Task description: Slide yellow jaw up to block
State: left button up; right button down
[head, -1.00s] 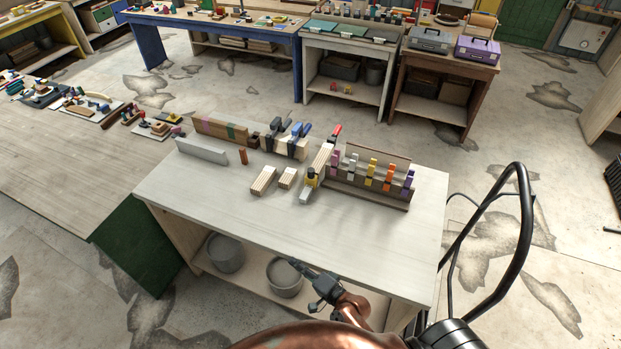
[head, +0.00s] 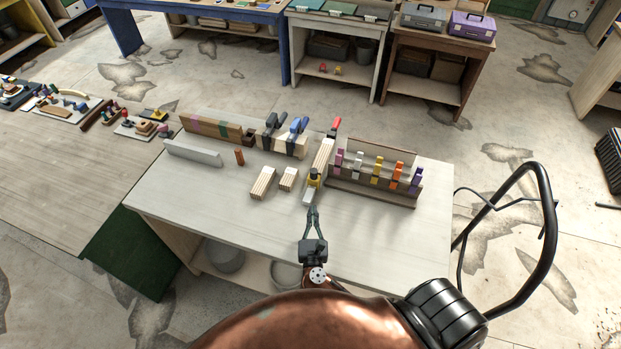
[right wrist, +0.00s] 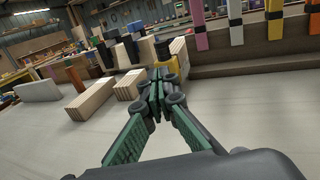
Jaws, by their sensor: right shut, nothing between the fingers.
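The yellow jaw (head: 314,179) sits on a pale bar near the middle of the white table, with a dark knob on top; in the right wrist view it (right wrist: 166,58) shows just beyond my fingertips, partly hidden by them. A long pale wood block (head: 322,155) lies behind the jaw along the same line, and a red piece (head: 335,126) stands at its far end. My right gripper (head: 312,212) is shut and empty in front of the near end of the bar; its fingers also show in the right wrist view (right wrist: 156,85). My left gripper is out of view.
Two short wood stacks (head: 263,183) (head: 288,179) stand left of the jaw. A rack with several coloured clamps (head: 372,185) stands close on its right. Black and blue clamps (head: 283,135) stand behind. The table front (head: 235,215) is clear.

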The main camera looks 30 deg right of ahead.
jog(key=p, duration=0.1)
send_near(314, 176)
jog(key=p+x, duration=0.2)
jog(key=x, duration=0.3)
jog(key=shift+w+d+r, duration=0.15)
jog(key=shift+w+r, duration=0.05)
jog(key=shift+w, duration=0.15)
jog(key=shift+w+d, duration=0.15)
jog(key=shift+w, duration=0.2)
jog(key=shift+w+d+f, duration=0.1)
jog(key=shift+w+d, duration=0.45)
jog(key=shift+w, duration=0.1)
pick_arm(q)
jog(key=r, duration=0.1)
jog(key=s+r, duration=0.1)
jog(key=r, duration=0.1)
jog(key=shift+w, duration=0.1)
